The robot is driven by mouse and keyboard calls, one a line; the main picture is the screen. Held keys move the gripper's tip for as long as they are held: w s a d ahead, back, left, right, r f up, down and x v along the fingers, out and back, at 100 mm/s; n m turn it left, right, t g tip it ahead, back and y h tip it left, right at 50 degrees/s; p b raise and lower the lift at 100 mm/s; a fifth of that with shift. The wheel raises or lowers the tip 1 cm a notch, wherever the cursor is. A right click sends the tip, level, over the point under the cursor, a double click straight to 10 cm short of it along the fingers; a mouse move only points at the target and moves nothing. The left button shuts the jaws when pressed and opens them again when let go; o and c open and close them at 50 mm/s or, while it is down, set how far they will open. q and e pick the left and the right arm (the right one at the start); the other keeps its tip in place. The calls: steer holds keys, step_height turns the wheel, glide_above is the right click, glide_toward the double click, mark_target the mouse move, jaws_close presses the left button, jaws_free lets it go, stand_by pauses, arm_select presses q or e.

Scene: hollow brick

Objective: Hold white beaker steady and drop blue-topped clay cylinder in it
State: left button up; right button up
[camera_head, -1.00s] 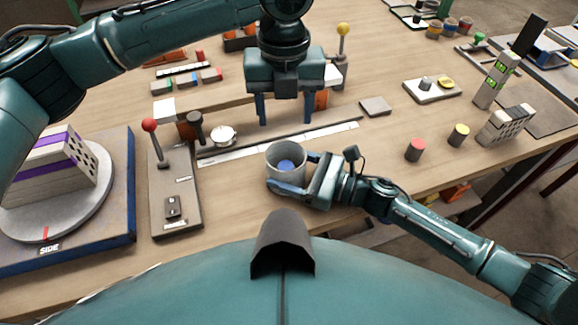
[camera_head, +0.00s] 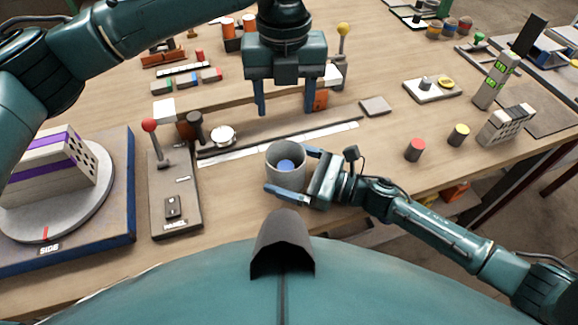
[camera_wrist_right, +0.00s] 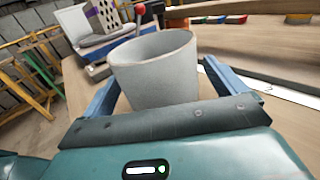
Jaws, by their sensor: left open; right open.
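The white beaker (camera_head: 286,178), light grey in the picture, stands upright on the table. The blue-topped clay cylinder (camera_head: 286,165) is inside it, with only its blue top showing. In the right wrist view the beaker (camera_wrist_right: 158,72) stands between the fingers, and its inside is hidden. My right gripper (camera_head: 291,171) is open, its fingers on either side of the beaker with a gap beside it. My left gripper (camera_head: 286,112) is open and empty, above and behind the beaker.
A red-topped cylinder (camera_head: 415,150) and a yellow-topped cylinder (camera_head: 459,135) stand to the right. A lever panel (camera_head: 176,205) and a turntable (camera_head: 60,205) are at left. A white ruler strip (camera_head: 280,143) lies behind the beaker. The table right of the beaker is partly clear.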

steer(key=v, duration=1.2)
steer(key=shift+s+f, duration=0.1)
steer(key=shift+s, duration=0.05)
